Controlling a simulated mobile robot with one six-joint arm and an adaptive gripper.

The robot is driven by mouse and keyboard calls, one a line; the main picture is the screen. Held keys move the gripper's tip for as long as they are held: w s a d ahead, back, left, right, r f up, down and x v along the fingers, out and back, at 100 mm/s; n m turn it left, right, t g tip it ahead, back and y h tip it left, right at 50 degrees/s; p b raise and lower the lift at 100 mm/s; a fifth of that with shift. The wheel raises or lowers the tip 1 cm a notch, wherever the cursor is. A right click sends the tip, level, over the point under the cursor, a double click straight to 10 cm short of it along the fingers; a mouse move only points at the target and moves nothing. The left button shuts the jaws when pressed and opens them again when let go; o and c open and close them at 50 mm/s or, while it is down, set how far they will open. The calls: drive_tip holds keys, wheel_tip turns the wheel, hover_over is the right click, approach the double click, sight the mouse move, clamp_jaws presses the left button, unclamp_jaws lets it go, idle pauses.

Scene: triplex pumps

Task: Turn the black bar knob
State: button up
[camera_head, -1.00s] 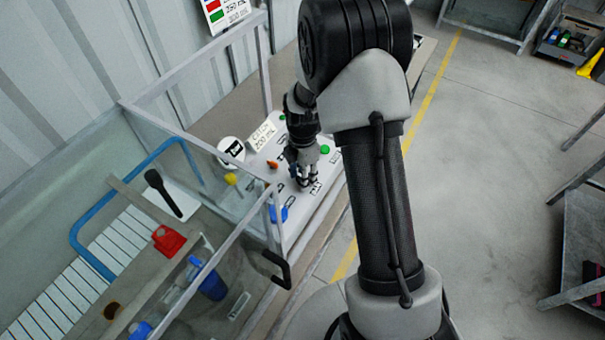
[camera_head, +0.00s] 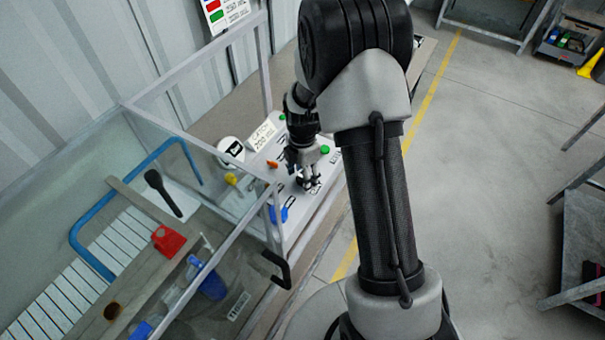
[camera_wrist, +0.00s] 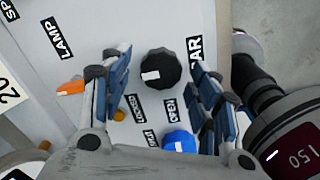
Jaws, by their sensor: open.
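The black knob (camera_wrist: 161,69) with a white mark on its edge is on the pale panel in the wrist view. A label ending in "AR" (camera_wrist: 195,55), partly covered by a finger, is beside it. My gripper (camera_wrist: 160,76) is open, with blue-grey fingers to the left and right of the knob. Gaps show between the knob and both fingers, and nothing is held.
A blue knob (camera_wrist: 179,142) is below the black knob and an orange one (camera_wrist: 70,88) is left. A green button (camera_head: 325,150) is close to my gripper. A clear-walled enclosure with a metal frame (camera_head: 190,262) stands left of the panel.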

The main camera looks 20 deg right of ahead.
wheel_tip(320, 180, up, 12)
idle(0.5)
idle(0.3)
drive_tip(key=s+a+r+m+t+b, duration=0.2)
drive_tip(key=s+a+r+m, duration=0.1)
drive_tip(key=s+r+m, duration=0.7)
drive_tip(key=s+a+r+m+t+b, duration=0.2)
drive_tip(key=s+m, duration=0.8)
drive_tip(key=s, duration=0.5)
drive_tip(key=shift+s+m+t+b, duration=0.2)
drive_tip(key=shift+m+t+b, duration=0.1)
drive_tip(key=shift+b, duration=0.05)
drive_tip(key=shift+a, duration=0.1)
idle(2.2)
